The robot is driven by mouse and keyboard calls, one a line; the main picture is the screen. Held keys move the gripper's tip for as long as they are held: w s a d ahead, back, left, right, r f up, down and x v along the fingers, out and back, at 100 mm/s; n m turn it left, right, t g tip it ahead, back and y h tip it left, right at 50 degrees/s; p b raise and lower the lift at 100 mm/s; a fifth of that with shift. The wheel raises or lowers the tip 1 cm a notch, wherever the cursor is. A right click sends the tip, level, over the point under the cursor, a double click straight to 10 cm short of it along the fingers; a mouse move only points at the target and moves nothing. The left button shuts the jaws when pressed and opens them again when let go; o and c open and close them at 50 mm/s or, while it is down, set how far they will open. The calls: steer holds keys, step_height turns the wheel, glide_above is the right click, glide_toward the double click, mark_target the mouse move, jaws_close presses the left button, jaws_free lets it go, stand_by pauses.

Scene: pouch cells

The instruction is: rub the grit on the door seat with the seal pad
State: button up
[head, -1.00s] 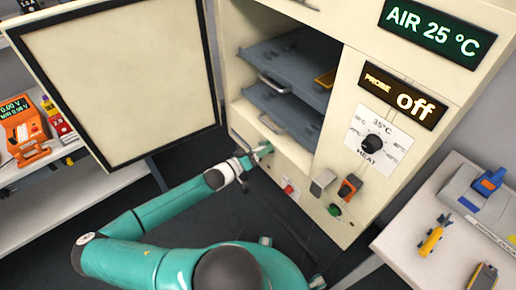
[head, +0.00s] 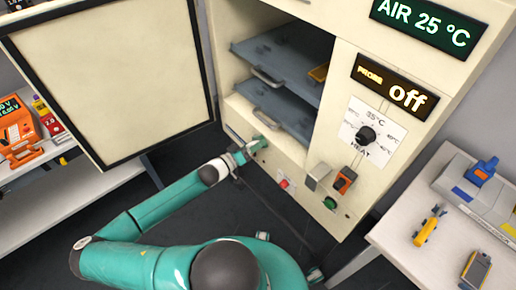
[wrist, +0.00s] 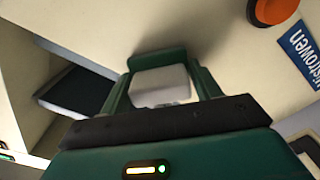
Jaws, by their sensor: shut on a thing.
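My gripper (head: 254,147) is at the lower front of the cream oven cabinet, below the open chamber. In the wrist view my gripper (wrist: 165,82) is shut on a pale grey block, which I take to be the seal pad (wrist: 160,86). The pad faces the cream door seat (wrist: 225,50) very closely; I cannot tell whether it touches. The oven door (head: 115,75) stands open at the left, with a black edge around its pale inner face. I cannot make out any grit; the surface beyond the pad is partly hidden and in shadow.
Grey shelves with handles (head: 282,105) fill the chamber above my gripper. A red button (head: 284,183), a metal box (head: 318,175) and an orange switch (head: 345,180) sit to the right. A white table (head: 400,225) with tools stands far right; an orange meter (head: 18,125) is at left.

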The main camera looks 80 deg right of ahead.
mark_target(248, 128)
steer(key=shift+w+d+r, duration=0.1)
steer(key=shift+w+d, duration=2.75)
steer(key=shift+d, duration=0.05)
steer(key=shift+c, duration=0.4)
steer(key=v, duration=0.6)
steer(key=shift+w+a, duration=0.1)
steer(key=shift+w, duration=0.05)
steer(key=v, duration=0.2)
steer(key=shift+w+a, duration=0.25)
steer(key=shift+a, duration=0.05)
steer(key=shift+x, duration=3.45)
